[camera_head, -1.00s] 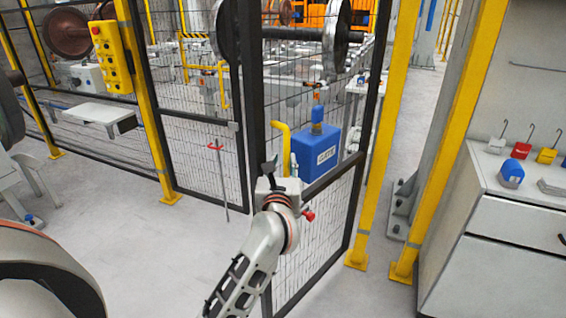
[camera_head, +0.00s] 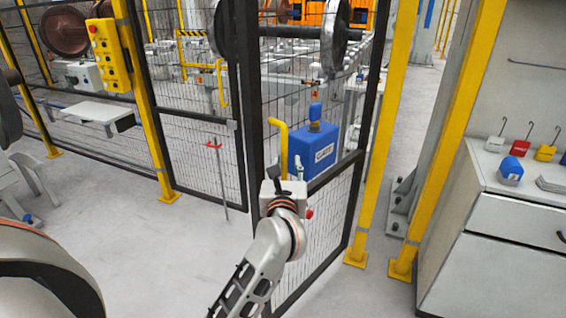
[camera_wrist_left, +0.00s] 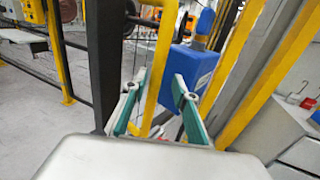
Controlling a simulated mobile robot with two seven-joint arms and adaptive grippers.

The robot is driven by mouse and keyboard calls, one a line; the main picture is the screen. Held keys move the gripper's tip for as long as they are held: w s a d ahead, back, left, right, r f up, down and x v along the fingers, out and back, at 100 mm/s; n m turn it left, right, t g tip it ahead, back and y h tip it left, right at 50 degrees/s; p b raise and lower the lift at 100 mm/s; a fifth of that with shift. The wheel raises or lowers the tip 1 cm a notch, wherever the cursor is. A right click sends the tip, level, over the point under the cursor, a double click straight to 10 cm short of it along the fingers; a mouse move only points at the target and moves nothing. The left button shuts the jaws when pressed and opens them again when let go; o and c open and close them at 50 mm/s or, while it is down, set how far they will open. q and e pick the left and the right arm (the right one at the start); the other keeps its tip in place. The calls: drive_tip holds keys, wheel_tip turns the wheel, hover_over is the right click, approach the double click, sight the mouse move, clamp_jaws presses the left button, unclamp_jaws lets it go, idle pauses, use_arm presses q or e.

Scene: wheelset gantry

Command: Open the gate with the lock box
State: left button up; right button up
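The gate (camera_head: 303,240) is a black-framed mesh panel standing at an angle in the middle of the head view. It carries the blue lock box (camera_head: 314,151), with a blue knob on top, and an upright yellow handle (camera_head: 279,140) beside it. My left gripper (camera_head: 283,182) is in front of the gate, just below the handle; its fingers are partly hidden there. In the left wrist view, the open left gripper (camera_wrist_left: 155,92) has green-lined fingers spread apart, with the yellow handle (camera_wrist_left: 161,62) between them and the lock box (camera_wrist_left: 190,72) beyond. Contact with the handle cannot be told. My right gripper is out of view.
Yellow posts (camera_head: 388,150) stand right of the gate. A grey cabinet (camera_head: 500,240) with coloured padlocks is at the far right. Mesh fence (camera_head: 200,150) and a yellow control box (camera_head: 110,55) are at left. The floor (camera_head: 150,240) at front left is clear.

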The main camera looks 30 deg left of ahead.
use_arm(q)
drive_tip(key=s+d, duration=0.2)
drive_tip(key=d, duration=0.3)
drive_tip(key=shift+s+d, duration=0.35)
drive_tip(key=shift+d, duration=0.05)
idle(0.6)
